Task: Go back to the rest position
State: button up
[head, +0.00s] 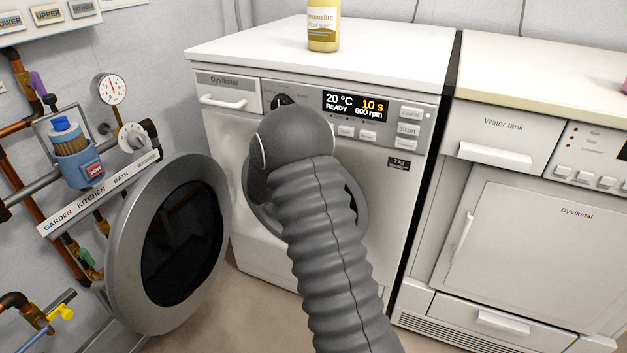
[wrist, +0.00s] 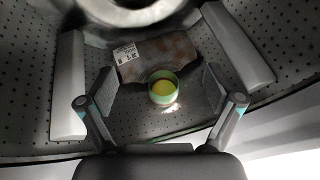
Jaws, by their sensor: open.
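The washing machine (head: 225,140) stands in the middle of the head view with its round door (head: 118,270) swung wide open to the left. My arm reaches to its opening, and my gripper is hidden there in the head view. In the wrist view my gripper (wrist: 160,92) is open, its two fingers apart inside the perforated metal drum (wrist: 30,110). Between and just beyond the fingers are a small green-rimmed round cup (wrist: 153,95) with yellow inside and a brownish patterned piece (wrist: 175,50) with a white label. Whether the fingers touch either cannot be told.
A yellow bottle (head: 323,35) stands on the washer top. A dryer (head: 540,235) stands close on the right. Pipes, a gauge (head: 112,88) and a blue-capped filter (head: 75,150) line the left wall. The washer display (head: 355,105) reads 20 °C, READY, 10 s, 800 rpm.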

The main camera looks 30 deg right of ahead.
dwell(0.4)
jog(key=s+f+m+g, duration=0.3)
jog(key=s+f+m, duration=0.2)
jog(key=s, duration=0.1)
jog(key=s+a+r+m+g+y, duration=0.1)
jog(key=s+a+r+m+y, duration=0.1)
jog(key=s+m, duration=0.3)
jog(key=s+a+r+m+g+y, duration=0.1)
jog(key=s+a+m+g+y, duration=0.1)
jog(key=s, duration=0.4)
jog(key=s+a+r+m+t+y+p, duration=0.1)
jog(key=s+a+r+m+t+y, duration=0.2)
jog(key=s+a+r, duration=0.5)
jog(key=s+a+r+m+t+y+p, duration=0.1)
jog(key=s+a+r+m+y, duration=0.4)
jog(key=s+r, duration=0.8)
jog(key=shift+s+a+r+m+t, duration=0.3)
jog(key=shift+s+a+m+t, duration=0.6)
jog(key=shift+s+a+m, duration=0.9)
jog(key=shift+s, duration=0.25)
